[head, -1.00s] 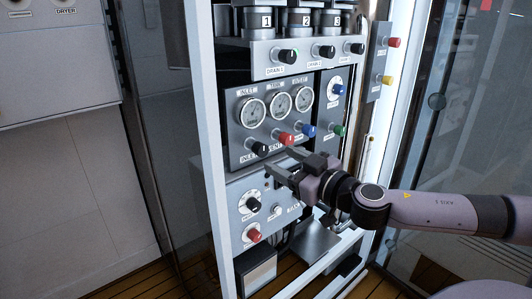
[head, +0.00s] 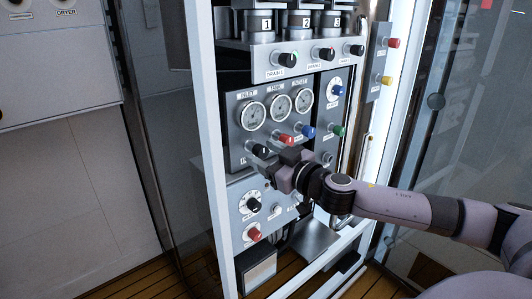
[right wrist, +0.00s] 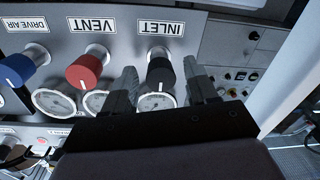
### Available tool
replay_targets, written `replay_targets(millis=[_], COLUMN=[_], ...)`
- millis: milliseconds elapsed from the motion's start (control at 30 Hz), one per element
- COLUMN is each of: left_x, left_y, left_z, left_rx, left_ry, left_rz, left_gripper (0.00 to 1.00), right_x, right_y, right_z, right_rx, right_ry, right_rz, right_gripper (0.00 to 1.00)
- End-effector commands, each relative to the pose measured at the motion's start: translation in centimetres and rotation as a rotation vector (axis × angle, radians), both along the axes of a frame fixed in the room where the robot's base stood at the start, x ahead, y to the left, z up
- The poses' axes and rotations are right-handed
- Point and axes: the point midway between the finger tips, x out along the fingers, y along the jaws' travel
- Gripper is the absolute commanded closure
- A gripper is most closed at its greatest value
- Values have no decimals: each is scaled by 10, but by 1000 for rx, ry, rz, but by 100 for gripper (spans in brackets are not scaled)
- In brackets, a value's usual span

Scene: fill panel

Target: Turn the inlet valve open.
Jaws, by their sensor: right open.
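The inlet valve is a black knob (head: 260,150) below the left gauge on the grey panel. In the right wrist view, which sees the panel upside down, the black knob (right wrist: 160,72) stands by the INLET label with a white pointer line on it. My right gripper (head: 261,158) is at this knob and partly covers it in the head view. In the wrist view its two fingers (right wrist: 161,66) are open, one on each side of the knob, with visible gaps. I cannot tell how deep the knob sits between them. My left gripper is not in view.
The red VENT knob (right wrist: 84,69) and blue DRIVE AIR knob (right wrist: 16,68) sit beside the inlet knob. Three gauges (head: 279,105) are above. A lower panel has a black knob (head: 253,205) and a red knob (head: 254,234). A white frame post (head: 213,190) stands at left.

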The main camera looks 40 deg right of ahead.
Motion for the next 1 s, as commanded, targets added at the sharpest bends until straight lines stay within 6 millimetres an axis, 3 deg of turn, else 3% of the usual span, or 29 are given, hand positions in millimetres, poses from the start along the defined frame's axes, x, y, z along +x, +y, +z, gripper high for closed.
replay_targets(millis=[267, 467, 767, 1000], left_x=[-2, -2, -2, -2], left_y=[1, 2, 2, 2], left_z=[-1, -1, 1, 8], left_rx=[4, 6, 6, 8], left_ry=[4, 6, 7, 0], left_rz=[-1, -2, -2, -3], left_gripper=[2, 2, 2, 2], right_x=[1, 1, 1, 1], right_y=[0, 0, 0, 0], right_z=[0, 0, 1, 2], right_rx=[0, -1, -25, -139], right_ry=[0, 0, -2, -11], right_rz=[1, 0, -1, -1], right_gripper=[43, 98, 98, 98])
